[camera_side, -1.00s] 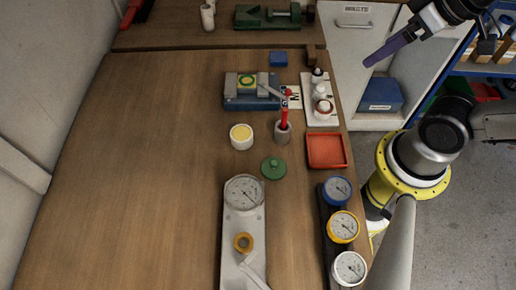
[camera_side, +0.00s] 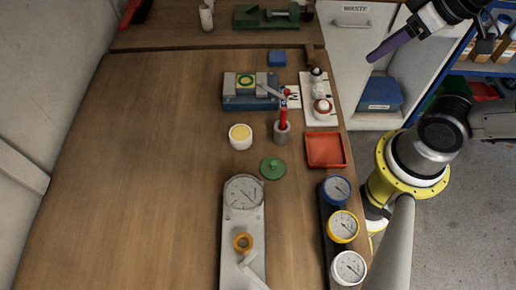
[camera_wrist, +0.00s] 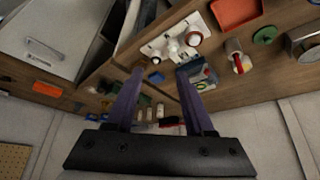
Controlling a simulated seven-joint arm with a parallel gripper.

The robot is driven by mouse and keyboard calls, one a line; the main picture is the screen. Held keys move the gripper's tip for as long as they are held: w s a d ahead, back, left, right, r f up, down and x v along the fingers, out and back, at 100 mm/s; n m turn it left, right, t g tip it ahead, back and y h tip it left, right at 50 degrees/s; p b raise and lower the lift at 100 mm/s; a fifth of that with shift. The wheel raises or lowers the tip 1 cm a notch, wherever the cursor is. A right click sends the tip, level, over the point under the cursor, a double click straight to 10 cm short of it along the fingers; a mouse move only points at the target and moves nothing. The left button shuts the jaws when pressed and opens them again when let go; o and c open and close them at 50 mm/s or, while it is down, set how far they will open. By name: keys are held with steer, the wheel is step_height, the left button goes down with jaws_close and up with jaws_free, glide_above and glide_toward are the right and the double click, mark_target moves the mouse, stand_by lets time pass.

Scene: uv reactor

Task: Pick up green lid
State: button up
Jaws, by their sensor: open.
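The green lid (camera_side: 272,167) lies flat on the wooden table in the side view, a round disc with a small knob on top. It also shows near the top right of the wrist view (camera_wrist: 265,35). My gripper (camera_side: 370,60) is at the upper right of the side view, beyond the table's right edge and far from the lid. In the wrist view its two purple fingers (camera_wrist: 160,80) are spread apart with nothing between them.
A white pot (camera_side: 240,137) with yellow contents, a grey holder with a red item (camera_side: 283,125) and a red tray (camera_side: 325,150) stand around the lid. A gauge plate (camera_side: 243,215) and a row of gauges (camera_side: 341,228) are in front. The table's left side is clear.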

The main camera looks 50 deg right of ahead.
step_height(320, 180, up, 3)
steer(key=w+a+m+g, duration=0.1)
steer(key=w+a+m, duration=0.15)
steer(key=m, duration=0.85)
steer(key=m+g, duration=0.2)
steer(key=g, duration=0.3)
glide_above(274, 162)
steer(key=f, duration=1.2)
steer(key=shift+w+d+f, duration=0.2)
steer(key=shift+w+f, duration=0.05)
steer(key=shift+f, duration=0.1)
steer(key=shift+m, duration=0.3)
steer(key=shift+s+a+f, duration=0.1)
steer(key=shift+f, duration=1.25)
steer(key=shift+s+a+f, duration=0.1)
steer(key=shift+f, duration=1.2)
